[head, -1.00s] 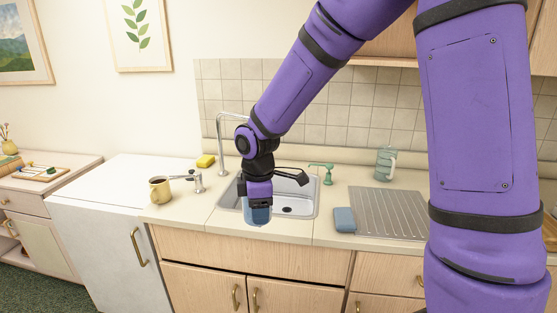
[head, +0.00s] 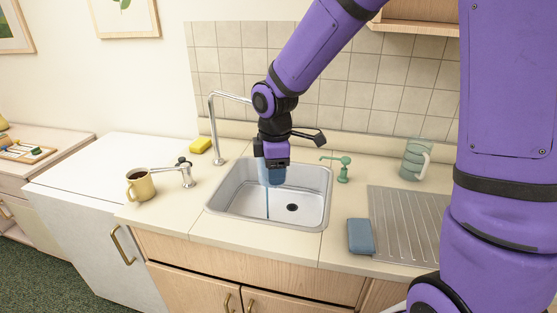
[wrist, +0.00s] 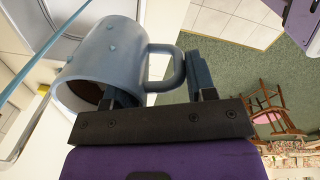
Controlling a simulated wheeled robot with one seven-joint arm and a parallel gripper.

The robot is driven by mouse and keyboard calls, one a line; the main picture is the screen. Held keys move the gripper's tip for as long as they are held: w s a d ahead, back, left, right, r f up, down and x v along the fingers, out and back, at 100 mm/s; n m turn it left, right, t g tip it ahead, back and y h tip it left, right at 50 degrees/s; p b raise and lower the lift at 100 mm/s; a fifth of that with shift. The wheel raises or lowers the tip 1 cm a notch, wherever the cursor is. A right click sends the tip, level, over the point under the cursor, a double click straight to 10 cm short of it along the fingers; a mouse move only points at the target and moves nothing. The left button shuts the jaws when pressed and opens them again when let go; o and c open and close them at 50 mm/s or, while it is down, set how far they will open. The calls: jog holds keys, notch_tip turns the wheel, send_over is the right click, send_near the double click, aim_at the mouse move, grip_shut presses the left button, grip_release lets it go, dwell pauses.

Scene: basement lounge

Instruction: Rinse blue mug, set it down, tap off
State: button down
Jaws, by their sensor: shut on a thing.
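The blue mug (wrist: 112,60) is in my gripper (wrist: 160,85), which is shut on it near its handle. In the head view the mug (head: 276,176) hangs below my gripper (head: 274,162), over the sink basin (head: 232,196). A thin blue water stream (head: 267,203) falls beside or over the mug into the basin; I cannot tell whether it enters the mug. The stream also shows in the wrist view (wrist: 62,34). The tap's tall chrome spout (head: 212,122) arches behind my wrist. A chrome lever fitting (head: 187,174) stands left of the sink.
A yellow mug with dark liquid (head: 140,187) and a yellow sponge (head: 201,145) are left of the sink. A green pump (head: 343,168), blue cloth or sponge (head: 360,237), ribbed drainboard (head: 405,225) and greenish jug (head: 415,160) are right. Counter in front of the sink is clear.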

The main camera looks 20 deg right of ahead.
dwell(0.4)
jog(key=shift+w+d+f, duration=0.15)
jog(key=shift+w+f, duration=0.1)
jog(key=shift+w, duration=0.4)
jog(key=w, duration=0.2)
jog(key=w+d+f, duration=0.1)
jog(key=w, duration=0.4)
jog(key=shift+w+d+f, duration=0.15)
jog(key=shift+d+f, duration=0.1)
jog(key=shift+w+d, duration=0.2)
jog(key=shift+w, duration=0.75)
jog(key=shift+w+d, duration=0.15)
jog(key=shift+w, duration=0.8)
jog(key=shift+w+d, duration=0.2)
jog(key=shift+w, duration=0.75)
jog(key=s, duration=0.3)
jog(key=s+a, duration=0.1)
jog(key=s, duration=0.3)
jog(key=s+a, duration=0.1)
jog(key=s, duration=0.2)
jog(key=shift+s, duration=0.25)
jog(key=shift+w, duration=0.1)
